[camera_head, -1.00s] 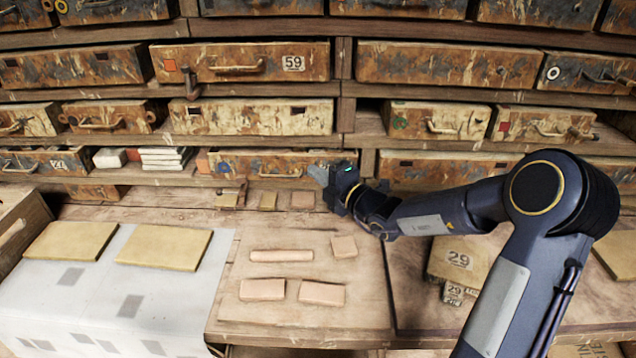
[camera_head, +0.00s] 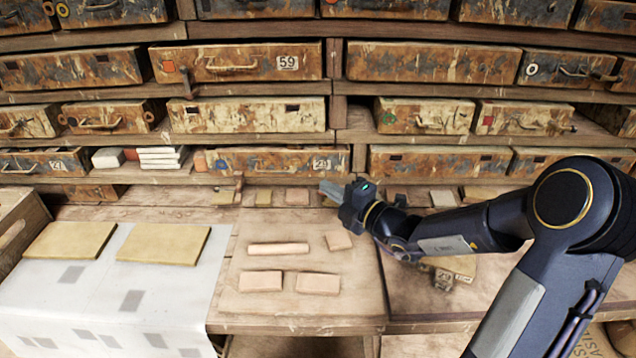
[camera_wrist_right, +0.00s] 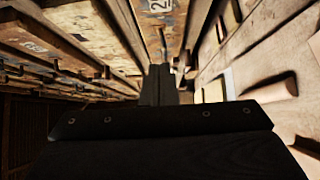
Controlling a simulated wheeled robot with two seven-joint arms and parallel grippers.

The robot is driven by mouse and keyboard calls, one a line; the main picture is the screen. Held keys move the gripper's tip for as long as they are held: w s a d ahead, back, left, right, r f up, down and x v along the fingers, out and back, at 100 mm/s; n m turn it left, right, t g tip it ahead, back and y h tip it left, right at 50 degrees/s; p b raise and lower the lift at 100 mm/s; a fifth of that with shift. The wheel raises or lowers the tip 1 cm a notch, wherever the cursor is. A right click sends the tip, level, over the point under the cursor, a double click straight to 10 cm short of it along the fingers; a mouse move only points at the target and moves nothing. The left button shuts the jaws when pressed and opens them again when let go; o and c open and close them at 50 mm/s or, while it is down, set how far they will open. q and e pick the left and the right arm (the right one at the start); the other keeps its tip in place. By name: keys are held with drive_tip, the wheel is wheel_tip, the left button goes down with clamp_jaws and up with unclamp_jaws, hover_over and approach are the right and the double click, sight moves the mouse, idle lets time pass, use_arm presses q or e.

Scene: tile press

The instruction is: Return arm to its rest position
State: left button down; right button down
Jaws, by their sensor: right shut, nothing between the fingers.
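My right arm comes in from the right in the head view, and its gripper (camera_head: 332,190) hangs in front of the lower drawers, above the back of the bench. Its fingers point left and away from me. They also show in the right wrist view (camera_wrist_right: 158,86), pressed together with nothing between them. The gripper is apart from the clay pieces on the board (camera_head: 290,300). My left gripper does not show.
Clay pieces, among them a roll (camera_head: 278,249) and a block (camera_head: 318,284), lie on the board. Two yellowish slabs (camera_head: 163,244) rest on white paper at left. Small tiles line the bench back. Rusty drawers (camera_head: 248,114) fill the shelves behind. A numbered block (camera_head: 455,268) is partly hidden by my arm.

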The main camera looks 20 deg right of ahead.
drive_tip(key=s+a+r+n+g+y, duration=0.15)
drive_tip(key=s+a+n+g, duration=0.35)
drive_tip(key=s+n, duration=0.55)
drive_tip(key=s+a+r+n+g+y, duration=0.1)
drive_tip(key=s+a+n+g+y, duration=0.25)
drive_tip(key=s+a+n, duration=0.75)
drive_tip(key=s+d+f+n+g+h, duration=0.1)
drive_tip(key=s+d+f+n+h, duration=0.2)
drive_tip(key=n, duration=1)
drive_tip(key=s+d+f+n+g+h, duration=0.1)
drive_tip(key=s+d+f+n+h, duration=0.3)
drive_tip(key=n, duration=0.9)
drive_tip(key=s+d+h, duration=0.1)
drive_tip(key=s+d, duration=0.1)
drive_tip(key=d, duration=0.1)
drive_tip(key=shift+s+d, duration=0.15)
drive_tip(key=shift+d, duration=0.05)
drive_tip(key=shift+g, duration=0.25)
